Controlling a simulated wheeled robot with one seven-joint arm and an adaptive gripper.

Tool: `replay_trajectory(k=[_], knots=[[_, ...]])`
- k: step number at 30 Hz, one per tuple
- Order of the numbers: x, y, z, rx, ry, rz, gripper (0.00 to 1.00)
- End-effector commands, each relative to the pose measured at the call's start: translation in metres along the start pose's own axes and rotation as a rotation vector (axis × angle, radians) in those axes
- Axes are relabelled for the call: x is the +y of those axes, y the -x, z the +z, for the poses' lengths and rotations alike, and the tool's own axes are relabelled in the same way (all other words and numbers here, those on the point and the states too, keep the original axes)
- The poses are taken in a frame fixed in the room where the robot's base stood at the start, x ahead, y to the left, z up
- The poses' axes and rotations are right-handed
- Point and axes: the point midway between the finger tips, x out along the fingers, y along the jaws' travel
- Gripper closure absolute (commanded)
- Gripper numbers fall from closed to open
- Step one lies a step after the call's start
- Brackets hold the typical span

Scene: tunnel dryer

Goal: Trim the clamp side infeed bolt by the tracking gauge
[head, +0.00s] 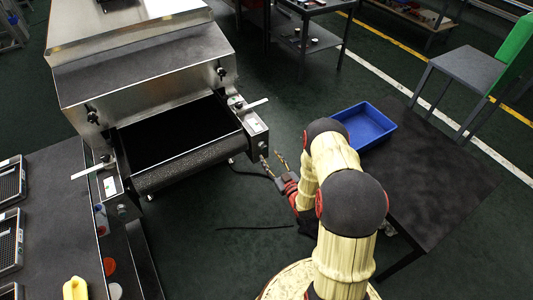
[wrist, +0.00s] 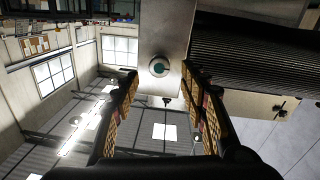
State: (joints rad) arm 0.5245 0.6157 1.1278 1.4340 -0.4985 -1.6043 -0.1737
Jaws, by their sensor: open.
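The dryer's infeed end has a dark belt over a black roller (head: 190,165) between two metal side blocks. In the head view my gripper (head: 271,160) is at the end of the right block (head: 255,124), fingers open. The wrist view shows a round bolt head (wrist: 159,67) with a teal centre on the block's pale end face (wrist: 163,30). It appears between the open fingertips of my gripper (wrist: 159,76), with nothing gripped; contact cannot be told. A small white-and-red marked plate, possibly the gauge (head: 253,122), is on top of the right block; its reading is too small to tell.
The left block (head: 111,186) has a similar marked plate and pale lever. A table (head: 440,185) with a blue bin (head: 366,125) stands to the right of my arm. A bench (head: 60,215) with dark-framed panels is at left. Open floor lies in front of the roller.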

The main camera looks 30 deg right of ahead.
Motion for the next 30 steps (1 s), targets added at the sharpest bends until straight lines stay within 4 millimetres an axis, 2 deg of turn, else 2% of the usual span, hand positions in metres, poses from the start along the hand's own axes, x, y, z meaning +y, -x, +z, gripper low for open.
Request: replay_trajectory(k=[3, 9, 20, 30], knots=[[-0.001, -0.019, 0.001, 0.001, 0.001, -0.001, 0.56], [0.000, -0.039, 0.001, -0.001, 0.000, 0.001, 0.56], [0.000, -0.043, 0.000, -0.002, -0.001, 0.001, 0.57], [0.000, -0.043, 0.000, -0.002, -0.001, 0.001, 0.76]])
